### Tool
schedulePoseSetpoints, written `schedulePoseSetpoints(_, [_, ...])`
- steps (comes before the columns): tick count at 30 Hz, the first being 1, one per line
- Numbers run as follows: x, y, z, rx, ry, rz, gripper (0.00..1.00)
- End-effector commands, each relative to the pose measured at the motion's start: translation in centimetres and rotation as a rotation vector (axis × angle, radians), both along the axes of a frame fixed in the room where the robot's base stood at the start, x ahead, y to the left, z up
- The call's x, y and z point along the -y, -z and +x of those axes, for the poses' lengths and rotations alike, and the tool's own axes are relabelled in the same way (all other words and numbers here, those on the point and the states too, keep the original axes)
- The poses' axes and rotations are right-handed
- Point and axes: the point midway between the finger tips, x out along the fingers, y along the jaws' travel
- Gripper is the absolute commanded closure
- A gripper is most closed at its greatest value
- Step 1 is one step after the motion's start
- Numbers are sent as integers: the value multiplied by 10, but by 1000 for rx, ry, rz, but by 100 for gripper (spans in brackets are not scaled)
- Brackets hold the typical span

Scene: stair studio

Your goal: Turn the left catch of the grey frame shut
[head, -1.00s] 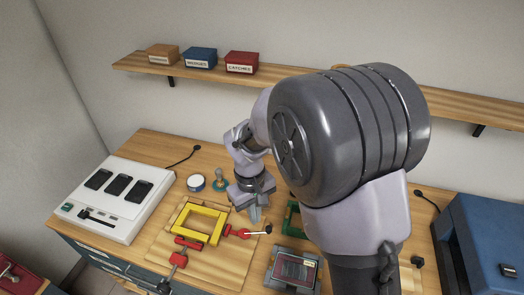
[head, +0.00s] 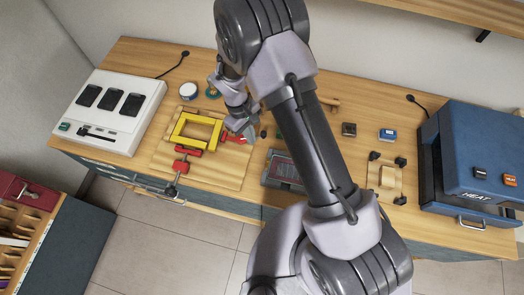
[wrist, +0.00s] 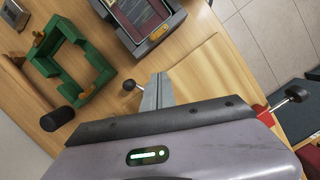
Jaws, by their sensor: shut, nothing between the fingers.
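The grey frame (head: 283,171) lies on the bench with a dark panel inside it. My arm covers its right part in the head view. In the wrist view, the grey frame (wrist: 152,42) is at the top, partly cut off, with a small brass-coloured piece (wrist: 158,33) on its near edge. I cannot tell which catch that is or how it is turned. My gripper (wrist: 158,80) is shut and empty, just short of the grey frame and apart from it in the picture. In the head view, my gripper (head: 249,134) is beside the yellow frame, mostly hidden.
A black ball knob (wrist: 128,85) is close beside my fingers. A green frame (wrist: 65,62) lies to the left in the wrist view. The yellow frame (head: 181,130) with red clamps (head: 181,166) sits on a wooden board (head: 213,172). A blue heat machine (head: 478,150) stands at right.

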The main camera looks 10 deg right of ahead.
Motion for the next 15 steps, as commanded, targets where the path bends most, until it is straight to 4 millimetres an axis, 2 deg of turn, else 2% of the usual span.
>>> schedulePoseSetpoints(6, [8,46,-9,-3,1,0,100])
schedulePoseSetpoints(10, [24,45,-25,-1,2,0,100])
schedulePoseSetpoints(15, [33,47,-35,-1,1,1,100])
